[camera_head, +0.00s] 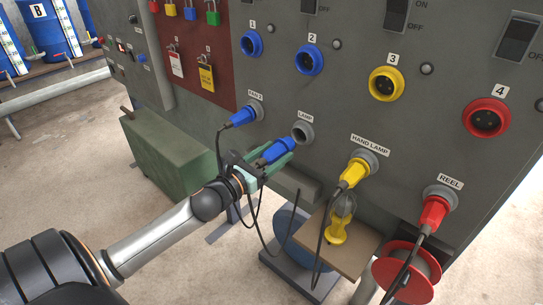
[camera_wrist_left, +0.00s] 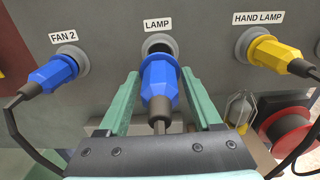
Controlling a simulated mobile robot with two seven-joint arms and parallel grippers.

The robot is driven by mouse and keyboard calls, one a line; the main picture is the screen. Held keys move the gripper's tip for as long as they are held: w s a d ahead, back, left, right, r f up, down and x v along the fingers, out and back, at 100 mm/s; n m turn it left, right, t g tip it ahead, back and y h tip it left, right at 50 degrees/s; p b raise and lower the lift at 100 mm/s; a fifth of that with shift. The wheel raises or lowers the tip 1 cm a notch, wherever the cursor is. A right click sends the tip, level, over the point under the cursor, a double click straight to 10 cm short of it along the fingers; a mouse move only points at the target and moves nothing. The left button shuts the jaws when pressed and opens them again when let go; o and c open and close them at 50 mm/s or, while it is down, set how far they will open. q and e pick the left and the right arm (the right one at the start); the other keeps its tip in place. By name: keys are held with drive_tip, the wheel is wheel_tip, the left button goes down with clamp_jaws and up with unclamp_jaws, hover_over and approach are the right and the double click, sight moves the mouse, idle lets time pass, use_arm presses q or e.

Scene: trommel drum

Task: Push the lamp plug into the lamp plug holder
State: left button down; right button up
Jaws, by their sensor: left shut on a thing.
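The blue lamp plug (camera_head: 276,152) is held between the green fingers of my left gripper (camera_head: 279,157), which is shut on it. The lamp plug holder (camera_head: 303,131) is a grey round socket under the LAMP label. The plug's front end points at the holder, just in front of it and slightly low. In the left wrist view the plug (camera_wrist_left: 159,82) stands between the two fingers (camera_wrist_left: 158,95), with its cable toward me. The holder's dark opening (camera_wrist_left: 158,47) shows above the plug's front end; whether they touch I cannot tell. My right gripper is not in view.
The blue FAN 2 plug (camera_head: 243,116) sits in its holder to the left. The yellow HAND LAMP plug (camera_head: 354,173) and red REEL plug (camera_head: 434,213) are to the right. Numbered sockets line the panel above. A green box (camera_head: 165,150) stands left of my gripper; cables hang below.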

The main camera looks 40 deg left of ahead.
sight(289, 144)
use_arm(q)
drive_tip(key=shift+w+d+b, duration=0.2)
drive_tip(key=shift+w+b, duration=0.2)
drive_tip(key=shift+w, duration=2)
drive_tip(key=shift+p, duration=0.3)
idle(0.4)
drive_tip(key=shift+w, duration=0.35)
unclamp_jaws()
idle(0.3)
